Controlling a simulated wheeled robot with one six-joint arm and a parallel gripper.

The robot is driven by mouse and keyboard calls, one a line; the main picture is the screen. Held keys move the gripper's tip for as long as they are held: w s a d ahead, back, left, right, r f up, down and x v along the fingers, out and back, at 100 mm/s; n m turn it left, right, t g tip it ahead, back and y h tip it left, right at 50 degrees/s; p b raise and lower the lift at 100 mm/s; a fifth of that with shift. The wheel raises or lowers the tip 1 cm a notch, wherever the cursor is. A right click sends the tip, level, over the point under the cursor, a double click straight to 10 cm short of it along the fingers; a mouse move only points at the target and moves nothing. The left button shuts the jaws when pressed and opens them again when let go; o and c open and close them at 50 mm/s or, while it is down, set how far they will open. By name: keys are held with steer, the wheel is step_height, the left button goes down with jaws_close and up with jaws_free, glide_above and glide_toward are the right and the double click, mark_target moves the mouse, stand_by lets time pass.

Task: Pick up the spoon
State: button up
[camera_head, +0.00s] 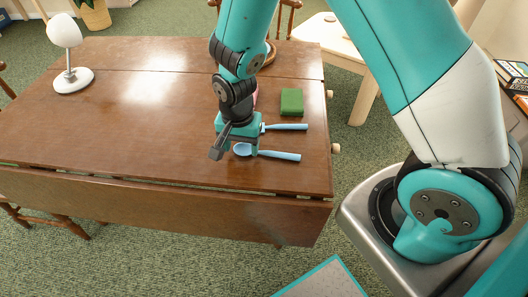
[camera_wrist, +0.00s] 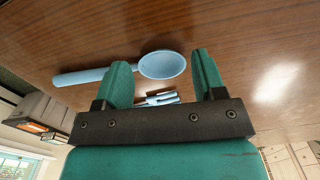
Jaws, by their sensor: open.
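The light blue spoon (camera_head: 279,155) lies on the brown wooden table near its right front, with its bowl to the left and its handle to the right. In the wrist view the spoon (camera_wrist: 162,65) lies across the picture, its bowl above the gap between my fingers and its handle running left past the left finger. My gripper (camera_head: 232,146) is low over the table, beside the bowl in the head view. In the wrist view my gripper (camera_wrist: 161,76) is open, with nothing held. I cannot tell whether the fingers touch the spoon.
A second blue utensil (camera_head: 286,127) lies just behind the spoon, its left end hidden by my gripper. A green block (camera_head: 291,102) lies farther back. A white lamp (camera_head: 70,70) stands far left. The table (camera_head: 140,125) is clear between lamp and gripper.

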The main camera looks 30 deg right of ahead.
step_height(320, 180, down, 2)
steer(key=shift+f, duration=0.1)
steer(key=c, duration=0.6)
steer(key=shift+o, duration=0.2)
